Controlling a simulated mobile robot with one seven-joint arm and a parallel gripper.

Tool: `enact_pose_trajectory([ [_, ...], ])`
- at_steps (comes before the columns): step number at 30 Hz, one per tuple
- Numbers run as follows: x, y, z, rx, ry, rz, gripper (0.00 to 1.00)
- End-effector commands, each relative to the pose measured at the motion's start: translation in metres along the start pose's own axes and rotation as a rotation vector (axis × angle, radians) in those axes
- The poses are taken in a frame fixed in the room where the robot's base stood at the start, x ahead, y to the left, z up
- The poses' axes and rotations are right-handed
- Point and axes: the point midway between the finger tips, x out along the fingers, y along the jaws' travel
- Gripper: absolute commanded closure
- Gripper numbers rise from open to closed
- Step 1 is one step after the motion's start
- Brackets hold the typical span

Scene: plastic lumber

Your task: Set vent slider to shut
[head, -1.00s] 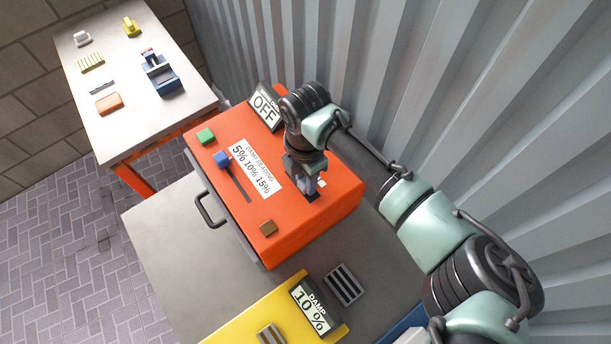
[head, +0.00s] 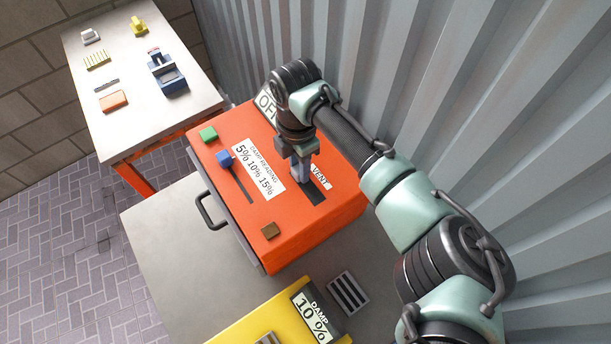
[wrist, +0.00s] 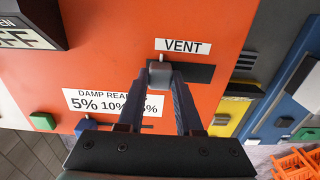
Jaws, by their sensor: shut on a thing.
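The orange box (head: 290,235) carries a VENT label (head: 320,177) beside a dark slot (head: 316,196), which also shows in the wrist view (wrist: 195,73). The grey vent slider knob (wrist: 160,72) sits at the slot's left end in the wrist view, just below the VENT label (wrist: 183,46). My gripper (head: 304,180) is shut on this knob; its two fingers close around it in the wrist view (wrist: 161,78). In the head view my fingers hide the knob. The open slot runs toward the lower right of my gripper.
A blue knob (head: 224,158) stands at one end of a second slot beside the damp reading label (head: 258,168). A green block (head: 208,134) and a brown block (head: 270,231) sit on the box. My arm partly covers an OFF display (head: 266,103). A corrugated wall (head: 450,90) rises behind.

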Motion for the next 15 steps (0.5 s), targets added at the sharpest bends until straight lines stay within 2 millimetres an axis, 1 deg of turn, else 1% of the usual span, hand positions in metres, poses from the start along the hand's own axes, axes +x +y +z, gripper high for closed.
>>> enact_pose_trajectory([
  [1,-0.0012,0.004,0.0018,0.001,-0.006,0.011,1.0],
  [8,-0.0029,0.0049,0.0016,0.001,-0.005,0.016,1.0],
  [9,-0.003,0.0051,0.0016,0.001,-0.005,0.016,0.61],
  [13,-0.0025,0.0046,0.0009,0.0,-0.004,0.015,0.37],
  [14,-0.0023,0.0044,0.0008,0.0,-0.003,0.014,0.35],
  [15,-0.002,0.0042,0.0006,0.0,-0.003,0.013,0.35],
])
